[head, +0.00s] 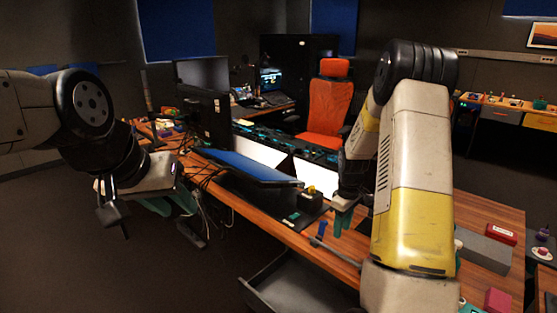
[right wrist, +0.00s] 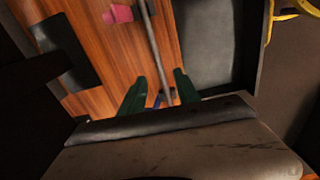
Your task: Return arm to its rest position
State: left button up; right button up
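My right gripper (head: 343,215) is above the desk's front edge with its green fingers pointing down. In the right wrist view its fingers (right wrist: 160,92) stand apart with nothing clearly gripped between them. A small black box with a yellow top (head: 310,197), perhaps the trackball unit, stands on the desk just left of the right gripper, apart from it. My left gripper (head: 172,204) hangs at the left, off the desk's front edge. Its green fingers look spread, with nothing visible in them.
The wooden desk (head: 490,211) carries a tilted monitor (head: 252,168), a blue item (head: 321,229), a grey box (head: 484,250) and a red box (head: 501,234). An open drawer (head: 295,288) juts out below the right gripper. Floor at left is clear.

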jog(key=s+a+r+m+t, duration=0.1)
jog(key=s+a+r, duration=0.15)
jog(key=r, duration=0.45)
jog(key=s+a+r+m+t, duration=0.1)
jog(key=s+a+r, duration=0.15)
jog(key=r, duration=0.35)
jog(key=s+a+r+m+t, duration=0.1)
jog(key=s+a+r, duration=0.15)
jog(key=r, duration=0.45)
jog(key=s+a+r+m+t+y, duration=0.1)
jog(key=s+r, duration=0.3)
jog(key=s, duration=0.4)
jog(key=s+a+r+m+t+y, duration=0.1)
jog(key=s+a+r+m+t, duration=0.1)
jog(key=s, duration=0.7)
notch_tip(320, 180, up, 3)
jog(key=shift+a+f+m, duration=0.1)
jog(key=shift+a+m, duration=0.6)
jog(key=shift+a, duration=0.55)
jog(key=shift+o, duration=0.2)
jog(key=shift+s, duration=0.1)
